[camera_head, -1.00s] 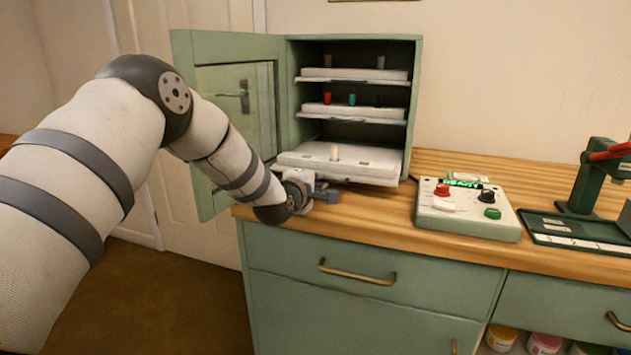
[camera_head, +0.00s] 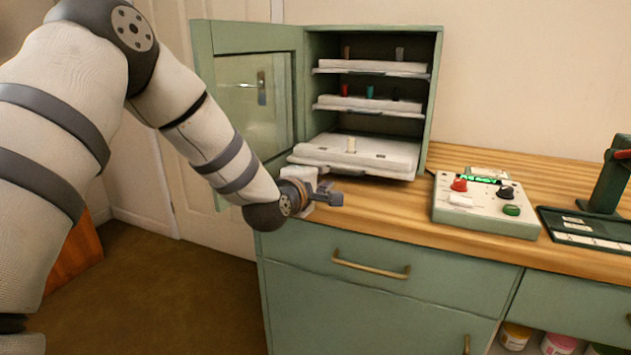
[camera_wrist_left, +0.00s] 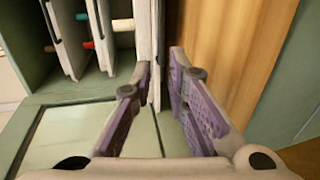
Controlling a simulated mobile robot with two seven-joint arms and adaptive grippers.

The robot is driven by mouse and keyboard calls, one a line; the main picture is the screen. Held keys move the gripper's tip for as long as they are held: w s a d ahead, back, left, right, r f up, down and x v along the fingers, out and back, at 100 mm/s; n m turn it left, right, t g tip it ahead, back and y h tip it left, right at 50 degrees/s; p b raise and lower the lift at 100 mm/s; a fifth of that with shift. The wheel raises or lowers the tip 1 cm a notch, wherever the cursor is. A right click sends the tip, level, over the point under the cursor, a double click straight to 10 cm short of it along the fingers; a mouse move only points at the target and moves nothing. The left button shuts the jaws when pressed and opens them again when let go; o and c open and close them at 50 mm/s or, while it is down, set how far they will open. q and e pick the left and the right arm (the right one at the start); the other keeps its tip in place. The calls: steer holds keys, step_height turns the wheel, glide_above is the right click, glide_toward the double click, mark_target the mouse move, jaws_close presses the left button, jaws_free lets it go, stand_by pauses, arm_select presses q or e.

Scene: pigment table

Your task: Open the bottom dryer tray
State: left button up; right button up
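The green dryer cabinet (camera_head: 434,90) stands on the wooden counter with its door (camera_head: 200,90) swung open to the left. Its bottom tray (camera_head: 390,160) is white, sticks out past the front and bears a small pale piece (camera_head: 351,145). My left gripper (camera_head: 335,197) is just in front of and below the tray's front edge. In the left wrist view my left gripper (camera_wrist_left: 162,66) is open, its purple-padded fingers apart. There the bottom tray (camera_wrist_left: 147,28) runs toward the gap between the fingers; contact cannot be told. My right gripper is not in view.
Two upper trays (camera_head: 370,66) bear small coloured pieces and sit inside the cabinet. A control box (camera_head: 470,215) with knobs stands to the right, then a dark green stand (camera_head: 607,185). A drawer handle (camera_head: 370,265) is below. Free floor (camera_head: 170,300) lies at the left.

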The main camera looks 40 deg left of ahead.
arm_select(q)
steer(key=v, duration=0.4)
steer(key=shift+s, duration=0.2)
steer(key=s+d+f+m+g+h+p, duration=0.1)
steer(key=s+d+f+m+g+h, duration=0.1)
steer(key=s+d+f+m+g, duration=0.65)
steer(key=s+f+m+t+h+p, duration=0.1)
steer(key=s+f, duration=0.5)
steer(key=f, duration=0.8)
steer(key=s+d+f+m+g, duration=0.2)
steer(key=s+f+m+g, duration=0.1)
steer(key=s, duration=0.8)
steer(key=s+d+f+m+g, duration=0.2)
steer(key=s+f+m+g, duration=0.1)
steer(key=s, duration=0.9)
steer(key=s+d+f+m+g+p, duration=0.1)
steer(key=s+d+f+m+g, duration=0.1)
steer(key=s, duration=1)
steer(key=f+m+g, duration=0.1)
steer(key=m+g, duration=0.1)
steer(key=m, duration=0.1)
steer(key=shift+h, duration=0.4)
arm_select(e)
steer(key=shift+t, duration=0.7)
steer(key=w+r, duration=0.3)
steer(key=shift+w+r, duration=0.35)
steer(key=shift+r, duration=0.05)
arm_select(q)
steer(key=shift+w, duration=0.1)
